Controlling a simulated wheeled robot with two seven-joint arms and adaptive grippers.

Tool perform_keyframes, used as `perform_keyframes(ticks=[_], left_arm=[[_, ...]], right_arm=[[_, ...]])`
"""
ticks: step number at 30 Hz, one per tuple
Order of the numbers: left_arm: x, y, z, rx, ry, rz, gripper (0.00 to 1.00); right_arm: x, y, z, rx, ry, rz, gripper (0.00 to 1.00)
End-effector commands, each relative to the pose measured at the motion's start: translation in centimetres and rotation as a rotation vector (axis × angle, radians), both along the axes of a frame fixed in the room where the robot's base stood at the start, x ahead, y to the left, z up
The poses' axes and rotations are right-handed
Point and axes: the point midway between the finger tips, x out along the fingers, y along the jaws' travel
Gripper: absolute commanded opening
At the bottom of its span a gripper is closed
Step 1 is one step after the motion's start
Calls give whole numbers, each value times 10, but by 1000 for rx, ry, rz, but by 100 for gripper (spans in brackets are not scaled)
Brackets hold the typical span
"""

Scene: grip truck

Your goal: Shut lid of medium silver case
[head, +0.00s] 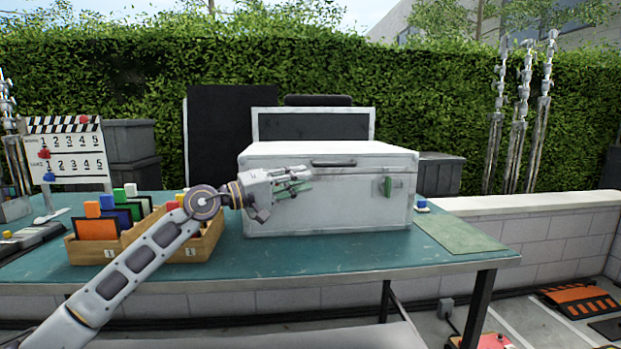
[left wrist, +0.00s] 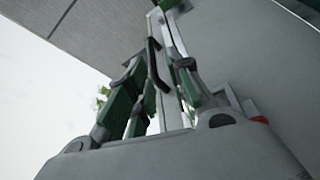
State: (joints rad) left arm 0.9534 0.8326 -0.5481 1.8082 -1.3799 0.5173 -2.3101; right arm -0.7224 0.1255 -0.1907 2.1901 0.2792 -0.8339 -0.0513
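The silver case (head: 345,208) stands on the teal table, its front facing me. Its pale lid (head: 335,150) appears to lie flat on top, with a dark handle (head: 333,163) at the upper front. A green latch (head: 386,187) is on the right of the front. My left gripper (head: 305,184) is in front of the case's left half, pointing right. In the left wrist view its fingers (left wrist: 165,12) run close together and look shut, with nothing clearly held. Contact with the case cannot be told. My right gripper is not in view.
A wooden box (head: 190,243) with coloured cards sits left of the case, beside a clapperboard (head: 66,150). A silver-framed dark panel (head: 313,125) stands behind the case. The table's right end (head: 455,235) is mostly clear.

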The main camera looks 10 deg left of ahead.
Motion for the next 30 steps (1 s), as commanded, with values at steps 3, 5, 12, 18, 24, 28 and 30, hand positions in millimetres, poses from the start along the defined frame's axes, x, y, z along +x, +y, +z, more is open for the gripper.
perform_keyframes(ticks=[3,5,12,18,24,28,30], left_arm=[[-8,9,-1,-1,-1,0,21],[-11,13,-1,0,-3,0,21],[-18,22,-1,-2,-5,-1,21],[-20,22,-1,-2,-6,-2,21],[-20,22,0,-2,-6,-2,21],[-20,22,0,-2,-6,-2,21],[-20,22,0,-2,-6,-2,21]], right_arm=[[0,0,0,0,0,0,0],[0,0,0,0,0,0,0],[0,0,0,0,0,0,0],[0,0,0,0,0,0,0],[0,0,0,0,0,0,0],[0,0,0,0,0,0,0],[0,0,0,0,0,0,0]])
